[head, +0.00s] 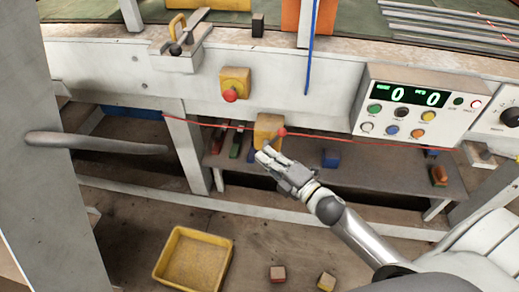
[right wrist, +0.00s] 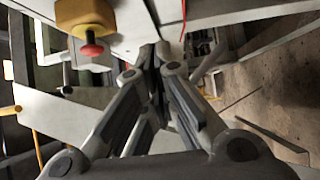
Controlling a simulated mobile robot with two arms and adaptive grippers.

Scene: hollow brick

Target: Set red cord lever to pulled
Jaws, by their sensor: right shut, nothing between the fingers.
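A thin red cord (head: 350,139) runs across under the bench front in the head view. It meets a yellow switch box (head: 268,128), which has a small red lever knob (head: 282,132) at its right side. My right gripper (head: 266,156) is shut and empty, with its fingertips just below the yellow box. I cannot tell whether they touch it. The closed fingers (right wrist: 160,52) also show in the right wrist view, below and right of a yellow box with a red knob (right wrist: 92,48). My left gripper is not in view.
A yellow box with a red push button (head: 230,94) sits higher on the bench front. A control panel (head: 400,108) with green displays is at the right. A blue cord (head: 310,60) hangs above. A yellow tray (head: 193,260) and small blocks lie on the floor.

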